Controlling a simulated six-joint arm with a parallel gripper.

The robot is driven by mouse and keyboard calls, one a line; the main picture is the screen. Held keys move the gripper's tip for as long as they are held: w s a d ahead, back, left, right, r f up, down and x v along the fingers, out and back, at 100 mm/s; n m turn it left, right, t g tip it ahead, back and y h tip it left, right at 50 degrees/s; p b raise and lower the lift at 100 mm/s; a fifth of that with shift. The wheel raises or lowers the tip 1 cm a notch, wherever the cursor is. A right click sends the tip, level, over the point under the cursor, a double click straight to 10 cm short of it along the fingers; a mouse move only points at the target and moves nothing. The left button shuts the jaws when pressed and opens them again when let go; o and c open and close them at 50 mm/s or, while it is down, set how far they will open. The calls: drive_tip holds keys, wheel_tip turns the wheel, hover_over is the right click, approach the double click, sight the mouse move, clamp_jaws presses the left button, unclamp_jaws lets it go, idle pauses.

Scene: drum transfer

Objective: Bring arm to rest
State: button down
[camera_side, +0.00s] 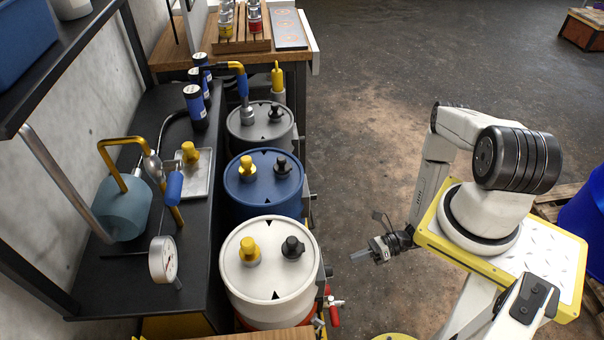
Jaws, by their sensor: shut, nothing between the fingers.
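My gripper (366,256) is shut and empty. It hangs low to the right of the white drum (268,290), over the bare floor and apart from the drums. My arm is folded above the yellow-edged base at the right. The blue drum (262,205) stands behind the white one, and a grey drum (247,128) stands behind that. The white and blue drums each have a yellow cap and a black cap on top. The grey drum has black fittings and a blue-handled pump piece with a yellow pipe (242,88) standing on its lid.
A black bench (120,268) along the left wall holds a pressure gauge (163,260), a teal cylinder (122,208), a metal tray with a yellow cap, and blue canisters (195,105). A wooden table stands at the back. A red-handled valve (333,312) sticks out near the white drum.

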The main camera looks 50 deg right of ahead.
drive_tip(key=w+d+r+n+g+h, duration=0.25)
drive_tip(key=r+n+g, duration=0.35)
drive_tip(key=r+n, duration=0.3)
drive_tip(key=w+d+r+n+g+h, duration=0.1)
drive_tip(key=w+r+n+g+h, duration=0.1)
drive_tip(key=w+r+n+g, duration=0.5)
drive_tip(key=a+r+n+t+h, duration=0.3)
drive_tip(key=r+n, duration=0.4)
drive_tip(key=r, duration=0.4)
drive_tip(key=a+r+n+t+h, duration=0.3)
drive_tip(key=r+n, duration=0.5)
drive_tip(key=r, duration=0.3)
drive_tip(key=shift+s+a+n+h, duration=0.3)
drive_tip(key=shift+s+h, duration=0.1)
drive_tip(key=shift+h, duration=0.45)
drive_tip(key=shift+r, duration=0.1)
